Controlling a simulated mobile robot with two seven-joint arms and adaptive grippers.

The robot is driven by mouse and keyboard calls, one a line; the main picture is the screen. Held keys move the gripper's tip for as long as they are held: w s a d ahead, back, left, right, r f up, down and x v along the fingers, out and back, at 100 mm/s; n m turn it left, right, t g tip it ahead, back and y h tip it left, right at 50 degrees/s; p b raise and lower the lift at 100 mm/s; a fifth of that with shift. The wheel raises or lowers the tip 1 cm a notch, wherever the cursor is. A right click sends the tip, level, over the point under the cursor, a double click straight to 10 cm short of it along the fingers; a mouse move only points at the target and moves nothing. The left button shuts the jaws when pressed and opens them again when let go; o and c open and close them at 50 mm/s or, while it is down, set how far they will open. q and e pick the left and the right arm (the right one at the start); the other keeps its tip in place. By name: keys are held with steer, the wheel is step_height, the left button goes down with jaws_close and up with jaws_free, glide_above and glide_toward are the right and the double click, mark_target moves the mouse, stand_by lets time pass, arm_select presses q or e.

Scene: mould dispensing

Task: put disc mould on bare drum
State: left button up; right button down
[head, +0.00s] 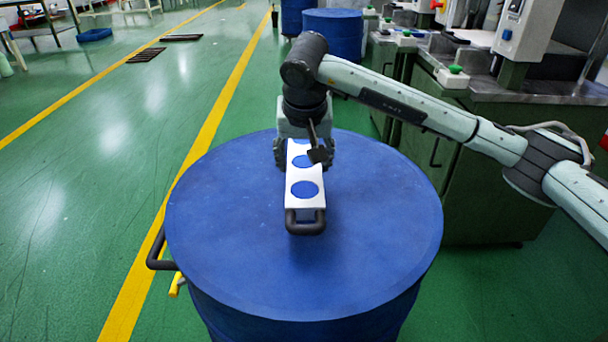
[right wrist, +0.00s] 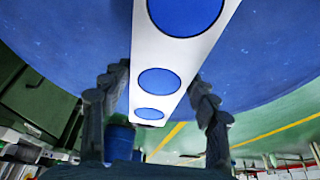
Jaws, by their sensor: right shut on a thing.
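The disc mould (head: 306,207) is a long white bar with round blue spots in a row and a dark loop handle at its near end. It is over the middle of the blue top of the bare drum (head: 230,240); I cannot tell whether it touches the top. My right gripper (head: 304,157) is shut on the mould's far part from above. In the right wrist view, its dark fingers (right wrist: 157,100) flank the white bar of the mould (right wrist: 160,58). My left gripper is not in view.
A black bar handle (head: 158,250) and a yellow piece (head: 175,284) stick out at the drum's left side. Machines on a metal bench (head: 490,85) stand at the right. Another blue drum (head: 333,33) stands behind. The green floor at the left is mostly clear.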

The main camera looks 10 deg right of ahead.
step_height(320, 180, down, 3)
steer(key=shift+r, duration=0.1)
steer(key=shift+f, duration=0.4)
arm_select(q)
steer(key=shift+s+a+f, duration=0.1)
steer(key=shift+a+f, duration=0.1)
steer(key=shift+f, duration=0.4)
arm_select(e)
steer(key=shift+f, duration=0.1)
steer(key=c, duration=0.9)
jaws_free()
steer(key=shift+f, duration=0.15)
steer(key=shift+o, duration=2.2)
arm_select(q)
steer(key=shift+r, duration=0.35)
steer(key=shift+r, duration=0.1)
